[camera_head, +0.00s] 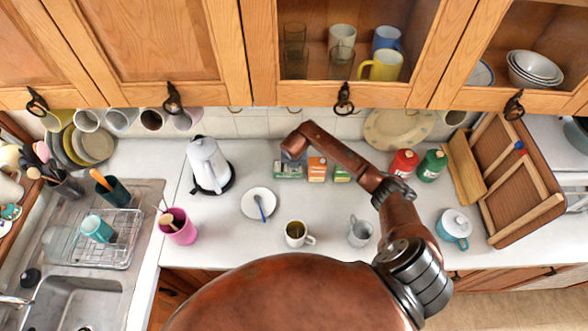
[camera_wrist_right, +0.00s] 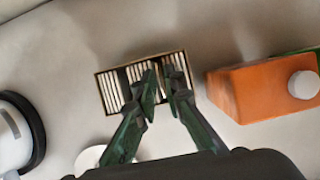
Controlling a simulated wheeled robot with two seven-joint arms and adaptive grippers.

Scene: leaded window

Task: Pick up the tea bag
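An open box (camera_wrist_right: 101,92) under my right gripper holds a row of thin white tea bags (camera_wrist_right: 112,91) standing on edge, with dark gaps between some. My right gripper (camera_wrist_right: 162,84) points down at the box's middle in the wrist view. Its green fingers are partly closed, with a narrow gap between the tips. I cannot see a tea bag clearly held. In the head view my right wrist (camera_head: 294,143) hangs over the back of the counter, by a green-fronted box (camera_head: 288,171). The fingers are hidden there. My left gripper is not in view.
An orange carton (camera_head: 317,169) with a white cap (camera_wrist_right: 303,85) stands right of the box. A white kettle (camera_head: 208,164) is to the left. A saucer (camera_head: 258,204), mug (camera_head: 295,234) and glass pitcher (camera_head: 360,231) stand in front. Wall cabinets (camera_head: 345,95) overhang the counter's back.

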